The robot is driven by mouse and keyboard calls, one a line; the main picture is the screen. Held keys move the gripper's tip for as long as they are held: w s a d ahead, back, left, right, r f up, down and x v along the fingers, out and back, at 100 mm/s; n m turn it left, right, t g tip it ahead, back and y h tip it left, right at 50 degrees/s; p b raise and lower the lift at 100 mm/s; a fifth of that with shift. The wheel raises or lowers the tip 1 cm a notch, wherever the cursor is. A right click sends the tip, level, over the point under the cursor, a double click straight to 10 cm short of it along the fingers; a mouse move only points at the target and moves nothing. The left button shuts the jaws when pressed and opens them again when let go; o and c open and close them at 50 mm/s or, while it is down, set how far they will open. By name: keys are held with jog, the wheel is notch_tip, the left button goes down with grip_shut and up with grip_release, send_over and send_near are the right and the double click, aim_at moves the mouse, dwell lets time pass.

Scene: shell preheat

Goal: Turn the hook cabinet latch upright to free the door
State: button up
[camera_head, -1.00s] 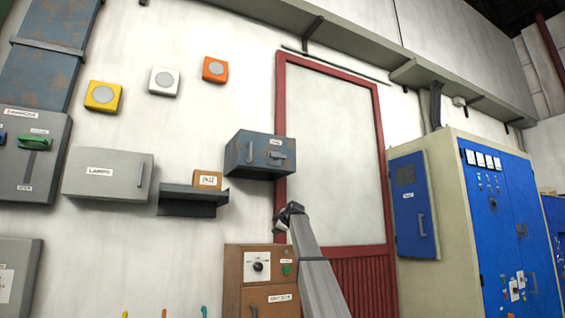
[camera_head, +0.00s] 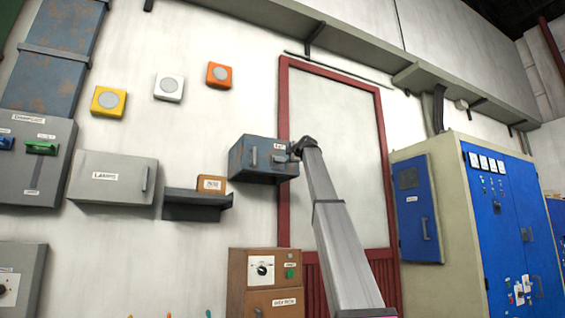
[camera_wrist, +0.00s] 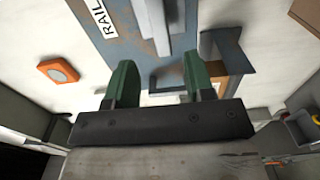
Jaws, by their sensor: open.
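The blue-grey, rust-speckled cabinet (camera_head: 250,156) is on the wall left of the red-framed panel. Its vertical door handle (camera_head: 255,157) shows at the left of its front. In the wrist view the cabinet door (camera_wrist: 115,40) fills the top middle, with the grey latch bar (camera_wrist: 165,22) beside a white label. The picture is turned, so this bar lies level, not upright. My gripper's green fingers (camera_wrist: 160,78) are apart, with nothing held; the bar is beyond them. I cannot tell whether they touch anything.
A dark shelf (camera_head: 196,200) with a small orange-brown box (camera_head: 211,183) is close at the cabinet's lower left. A brown control box (camera_head: 264,279) stands below. The red frame (camera_head: 284,215) runs behind my arm. The wall above the cabinet is clear.

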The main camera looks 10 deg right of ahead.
aim_at(282, 160)
jog(key=x, duration=0.9)
jog(key=shift+s, duration=0.1)
grip_shut()
